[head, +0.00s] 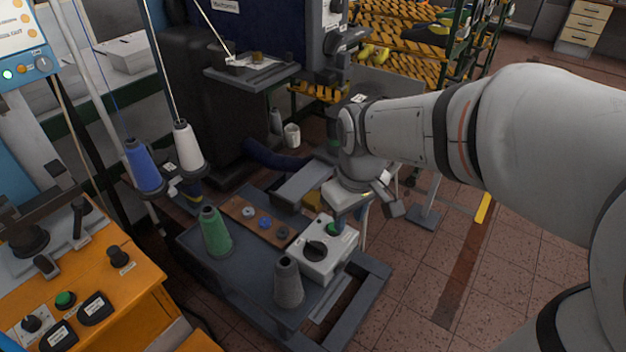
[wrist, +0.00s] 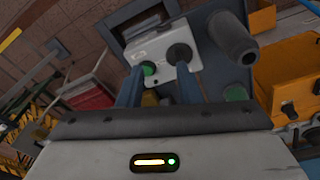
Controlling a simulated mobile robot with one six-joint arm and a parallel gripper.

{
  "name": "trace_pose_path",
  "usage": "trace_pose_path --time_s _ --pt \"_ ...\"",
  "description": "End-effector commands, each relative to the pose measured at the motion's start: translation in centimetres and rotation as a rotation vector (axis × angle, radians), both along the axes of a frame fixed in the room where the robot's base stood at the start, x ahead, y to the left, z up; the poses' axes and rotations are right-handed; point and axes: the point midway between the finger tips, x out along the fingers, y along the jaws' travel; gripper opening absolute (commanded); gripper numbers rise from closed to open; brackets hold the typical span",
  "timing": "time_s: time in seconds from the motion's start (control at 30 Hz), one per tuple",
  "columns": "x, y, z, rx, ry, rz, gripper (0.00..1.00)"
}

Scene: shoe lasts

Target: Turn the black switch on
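A white control box (head: 328,262) sits on the dark table and carries a black rotary switch (head: 316,250) and a green button (head: 332,229). In the wrist view the black switch (wrist: 180,53) is at the upper middle, with the green button (wrist: 149,70) left of it. My gripper (wrist: 160,82) is open and empty, its two blue-grey fingers apart and pointing towards the box. In the head view my gripper is just behind the box, with its fingers mostly hidden. I cannot tell the gap between fingertips and switch.
A grey cone (head: 288,283) stands close left of the box and a green cone (head: 215,232) farther left on the table (head: 255,275). An orange cabinet (head: 130,300) at lower left has another black knob (head: 32,323). Tiled floor lies open at the right.

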Motion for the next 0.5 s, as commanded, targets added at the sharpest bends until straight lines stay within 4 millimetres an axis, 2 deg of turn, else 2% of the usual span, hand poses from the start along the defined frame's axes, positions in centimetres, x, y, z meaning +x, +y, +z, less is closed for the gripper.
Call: trace_pose_path --time_s 0.03,0.2,0.33,0.5 --pt "1.1 1.3 -1.5 -0.011 0.027 0.073 0.32" --pt "3.4 4.6 -4.4 -0.033 0.083 0.271 0.32" --pt "4.2 5.9 -5.6 -0.04 0.103 0.346 0.32" --pt "4.4 6.2 -7.2 -0.043 0.111 0.368 0.32"
